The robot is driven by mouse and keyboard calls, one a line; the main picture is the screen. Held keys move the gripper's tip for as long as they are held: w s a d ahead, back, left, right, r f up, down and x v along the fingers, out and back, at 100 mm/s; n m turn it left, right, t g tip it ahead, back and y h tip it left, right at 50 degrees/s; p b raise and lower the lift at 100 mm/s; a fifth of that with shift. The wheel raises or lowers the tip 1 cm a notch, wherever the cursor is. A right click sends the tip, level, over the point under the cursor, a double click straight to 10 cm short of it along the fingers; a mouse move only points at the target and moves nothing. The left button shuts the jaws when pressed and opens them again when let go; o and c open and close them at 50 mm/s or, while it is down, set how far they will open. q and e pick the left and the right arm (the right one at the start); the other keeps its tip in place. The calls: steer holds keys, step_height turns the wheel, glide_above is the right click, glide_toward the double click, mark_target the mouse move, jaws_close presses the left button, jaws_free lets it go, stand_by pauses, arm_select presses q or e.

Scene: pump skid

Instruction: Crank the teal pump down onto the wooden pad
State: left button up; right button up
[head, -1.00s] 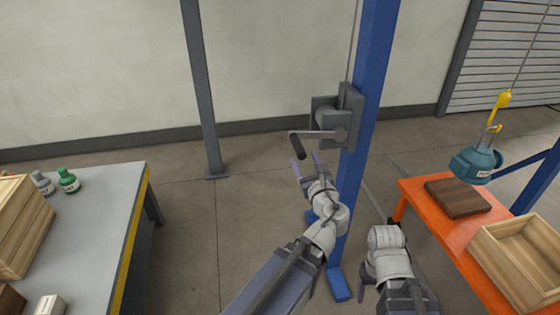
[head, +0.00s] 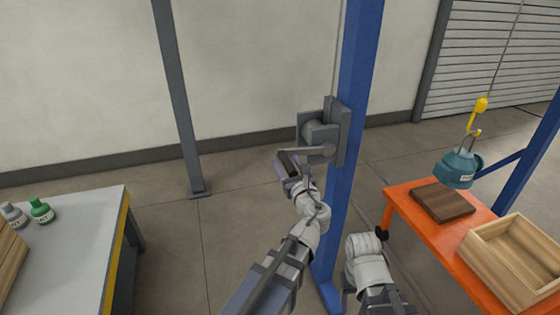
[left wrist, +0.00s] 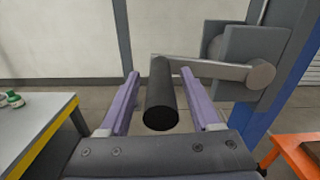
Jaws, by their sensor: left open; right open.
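The teal pump (head: 457,168) hangs from a yellow hook (head: 480,105) on a cable. It is above the orange table, over or near the wooden pad (head: 442,201). The winch (head: 322,130) sits on a blue post, and its crank arm (head: 305,151) points left to a black handle. My left gripper (head: 285,165) is open at the handle. In the left wrist view the black handle (left wrist: 161,98) lies between the two open purple fingers, with a gap on each side. My right arm is low at the centre right in the head view; its fingertips are hidden.
An orange table (head: 420,228) carries an open wooden crate (head: 512,258) beside the pad. A grey table (head: 85,235) with bottles (head: 41,210) stands at the left. The blue post (head: 352,200) is close to my left arm. Floor is clear between.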

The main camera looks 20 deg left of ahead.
arm_select(q)
steer(key=shift+w, duration=0.15)
jaws_close()
stand_by(0.4)
stand_by(1.0)
